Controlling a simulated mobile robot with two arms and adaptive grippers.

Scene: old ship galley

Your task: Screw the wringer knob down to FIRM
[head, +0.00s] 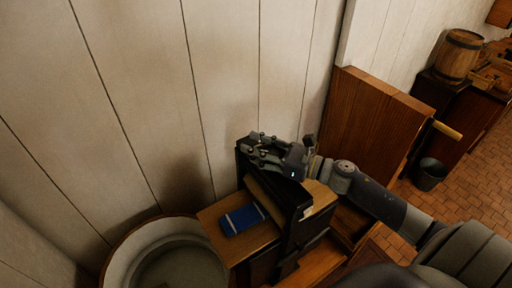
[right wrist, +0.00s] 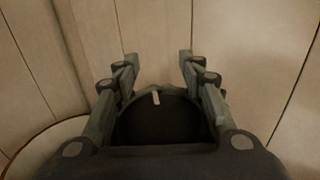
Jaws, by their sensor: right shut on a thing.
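The wringer (head: 305,210) is a black frame with a wooden board (head: 210,217) sticking out to the left. A folded blue cloth (head: 244,219) lies on the board. My right gripper (head: 264,150) is over the top of the wringer, its arm coming in from the right. In the right wrist view, the wringer knob (right wrist: 155,125) is a dark round disc with a pale mark (right wrist: 156,98) near its upper edge. The fingers of the right gripper (right wrist: 158,75) stand on both sides of it, shut on it. In the head view the gripper mostly hides the knob. My left gripper is not in view.
A round pale tub (head: 120,258) stands left of the wringer, below the board. A white plank wall (head: 150,90) is close behind. A wooden panel (head: 375,120) stands to the right. A bucket (head: 430,174) and a barrel (head: 458,55) are farther right.

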